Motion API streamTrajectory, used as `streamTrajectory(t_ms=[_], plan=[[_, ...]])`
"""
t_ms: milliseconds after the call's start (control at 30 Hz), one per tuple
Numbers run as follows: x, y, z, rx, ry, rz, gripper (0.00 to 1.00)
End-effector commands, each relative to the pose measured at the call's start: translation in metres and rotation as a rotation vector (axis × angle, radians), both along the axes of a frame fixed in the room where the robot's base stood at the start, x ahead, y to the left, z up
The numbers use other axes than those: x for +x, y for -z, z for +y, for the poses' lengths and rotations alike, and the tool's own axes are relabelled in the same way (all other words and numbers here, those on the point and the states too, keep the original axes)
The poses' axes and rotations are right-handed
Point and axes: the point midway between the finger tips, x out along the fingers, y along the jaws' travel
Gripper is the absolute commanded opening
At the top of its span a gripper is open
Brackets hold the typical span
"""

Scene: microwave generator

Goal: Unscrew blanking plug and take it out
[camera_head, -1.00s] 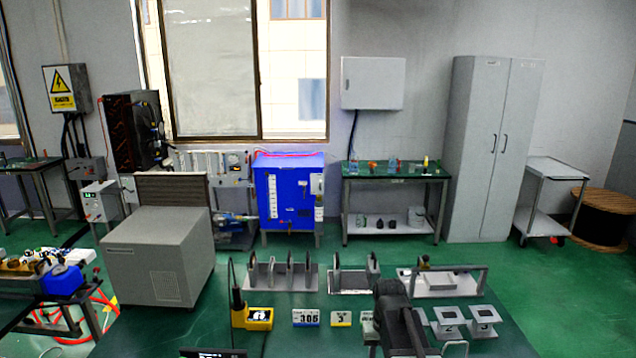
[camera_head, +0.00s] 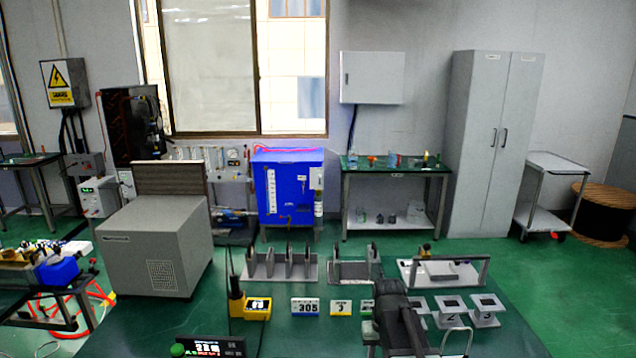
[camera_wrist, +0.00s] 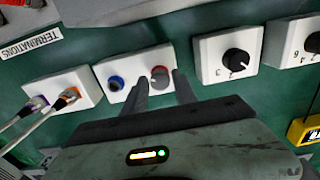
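In the wrist view a white block (camera_wrist: 116,74) carries a blue-ringed port (camera_wrist: 115,83) and a round red and grey cap (camera_wrist: 160,77), which looks like the blanking plug. My gripper (camera_wrist: 160,78) is open. Its two grey fingers stand apart, with their tips on either side of the cap. I cannot tell whether either finger touches it. In the head view my dark arm (camera_head: 397,318) reaches over the green bench and hides what is behind it. The cap cannot be made out there.
Left of the plug's block, another white block (camera_wrist: 62,91) has orange and purple connectors with cables. On the right are white blocks with black knobs (camera_wrist: 236,60). A yellow device (camera_wrist: 305,125) is at the right edge. Upright racks (camera_head: 280,268) stand on the bench.

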Motion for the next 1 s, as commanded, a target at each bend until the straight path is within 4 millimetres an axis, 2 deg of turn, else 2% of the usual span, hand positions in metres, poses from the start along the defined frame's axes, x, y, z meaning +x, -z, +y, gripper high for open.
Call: streamTrajectory(t_ms=[367, 433, 500, 1000], plan=[[0.0, 0.0001, 0.0005, 0.0, -0.001, 0.0, 0.34], [0.0, 0.0001, 0.0006, 0.0, -0.001, 0.0, 0.2], [0.0, 0.0001, 0.0007, 0.0, -0.001, 0.0, 0.0], [0.0, 0.0001, 0.0013, 0.0, -0.002, 0.0, 0.0]])
